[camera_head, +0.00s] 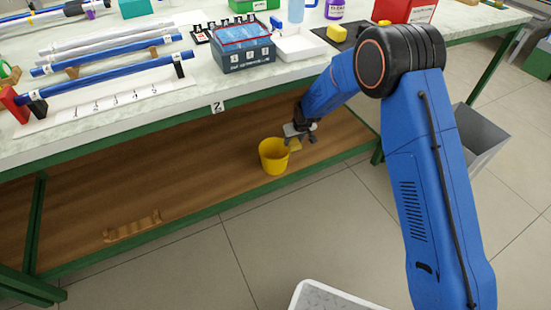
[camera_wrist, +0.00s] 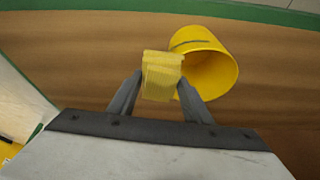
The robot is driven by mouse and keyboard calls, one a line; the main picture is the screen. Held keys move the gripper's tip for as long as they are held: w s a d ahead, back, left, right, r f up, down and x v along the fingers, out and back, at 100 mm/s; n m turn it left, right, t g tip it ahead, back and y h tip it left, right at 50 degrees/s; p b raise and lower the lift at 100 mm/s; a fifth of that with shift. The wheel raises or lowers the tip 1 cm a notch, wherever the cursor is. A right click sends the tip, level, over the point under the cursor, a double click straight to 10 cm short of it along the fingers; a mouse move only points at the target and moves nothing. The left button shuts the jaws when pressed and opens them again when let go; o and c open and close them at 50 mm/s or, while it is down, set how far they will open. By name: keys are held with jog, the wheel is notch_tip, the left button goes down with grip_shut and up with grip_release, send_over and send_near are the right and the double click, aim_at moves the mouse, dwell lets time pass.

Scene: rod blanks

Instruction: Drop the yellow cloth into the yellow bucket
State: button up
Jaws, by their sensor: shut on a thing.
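The yellow bucket (camera_head: 273,157) stands upright on the wooden lower shelf under the bench, near its front edge. In the wrist view the bucket (camera_wrist: 212,52) shows at upper right, with its open mouth partly visible. My gripper (camera_head: 299,138) is just right of the bucket's rim in the head view. It is shut on the yellow cloth (camera_wrist: 162,75), a small folded piece between the fingertips. The cloth (camera_head: 295,145) also shows in the head view beside the rim. In the wrist view it overlaps the bucket's near edge; I cannot tell whether they touch.
The bench top (camera_head: 140,113) overhangs the lower shelf (camera_head: 205,165). A green rail (camera_head: 205,227) runs along the shelf's front. A wooden rack (camera_head: 133,226) lies on the shelf at left. A grey bin (camera_head: 483,140) stands on the floor at right.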

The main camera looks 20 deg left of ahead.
jog(key=s+a+r+n, duration=0.1)
jog(key=s+a+r, duration=0.2)
jog(key=a, duration=0.3)
notch_tip(320, 180, down, 6)
dwell(0.4)
jog(key=shift+w, duration=0.1)
jog(key=o, duration=1.1)
jog(key=v, duration=1.2)
jog(key=shift+d, duration=0.25)
jog(key=shift+w, duration=0.15)
